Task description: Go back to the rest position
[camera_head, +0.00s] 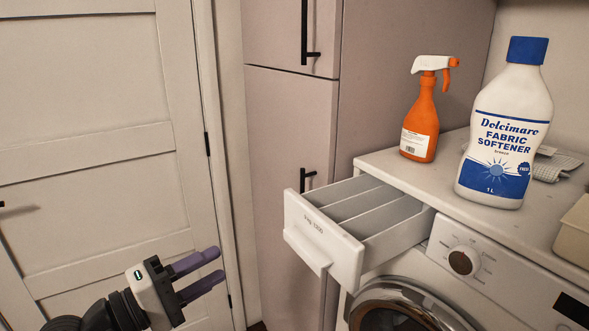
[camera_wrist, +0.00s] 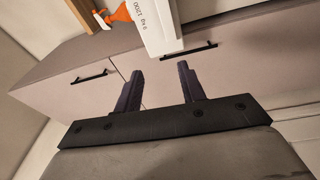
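My gripper (camera_head: 205,275) is at the lower left in the head view, in front of the white door. Its two purple-grey fingers are apart with nothing between them, and it points right toward the open detergent drawer. The wrist view also shows the spread, empty fingers (camera_wrist: 160,90). The drawer (camera_head: 322,245) is pulled out from the washing machine (camera_head: 480,260), with empty-looking compartments. A gap separates my fingers from the drawer front. The drawer front also shows at the top of the wrist view (camera_wrist: 160,28).
An orange spray bottle (camera_head: 421,125) and a fabric softener bottle (camera_head: 505,125) stand on the washer top. A grey cloth (camera_head: 562,163) and a beige box (camera_head: 576,235) are at the right. A tall cabinet (camera_head: 290,150) with black handles stands behind the drawer. The door (camera_head: 90,120) is closed.

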